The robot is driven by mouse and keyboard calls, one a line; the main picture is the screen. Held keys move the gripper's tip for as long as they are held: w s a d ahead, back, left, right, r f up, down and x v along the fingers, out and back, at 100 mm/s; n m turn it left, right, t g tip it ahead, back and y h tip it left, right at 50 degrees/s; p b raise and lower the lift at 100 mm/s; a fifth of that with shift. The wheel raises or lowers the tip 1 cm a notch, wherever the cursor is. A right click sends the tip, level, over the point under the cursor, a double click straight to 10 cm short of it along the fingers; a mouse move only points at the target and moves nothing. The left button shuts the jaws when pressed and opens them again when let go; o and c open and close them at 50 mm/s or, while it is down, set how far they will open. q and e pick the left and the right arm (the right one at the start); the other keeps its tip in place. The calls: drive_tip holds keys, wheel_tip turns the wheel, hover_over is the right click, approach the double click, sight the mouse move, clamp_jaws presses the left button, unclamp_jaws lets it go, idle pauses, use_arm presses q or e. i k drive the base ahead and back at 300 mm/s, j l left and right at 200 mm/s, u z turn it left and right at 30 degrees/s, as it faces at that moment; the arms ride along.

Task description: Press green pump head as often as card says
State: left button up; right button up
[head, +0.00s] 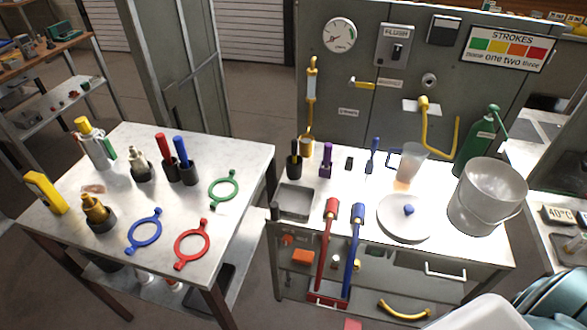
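A green pump bottle (474,150) stands upright at the back right of the right-hand bench. Its green pump head (493,117) is at the top, near the panel's right edge. The card (507,48) on the panel is headed STROKES. It has green, yellow, orange and red blocks, with small words beneath that seem to read none, one, two, three. A clear cup (411,161) stands left of the bottle, with an orange patch (402,184) at its lower front.
A grey bucket (487,196) stands in front of the bottle. A yellow curved pipe (440,130) hangs behind the cup. The left table (110,230) holds rings and tools.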

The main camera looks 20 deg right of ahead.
sight(493, 109)
drive_tip(key=z, duration=1.95)
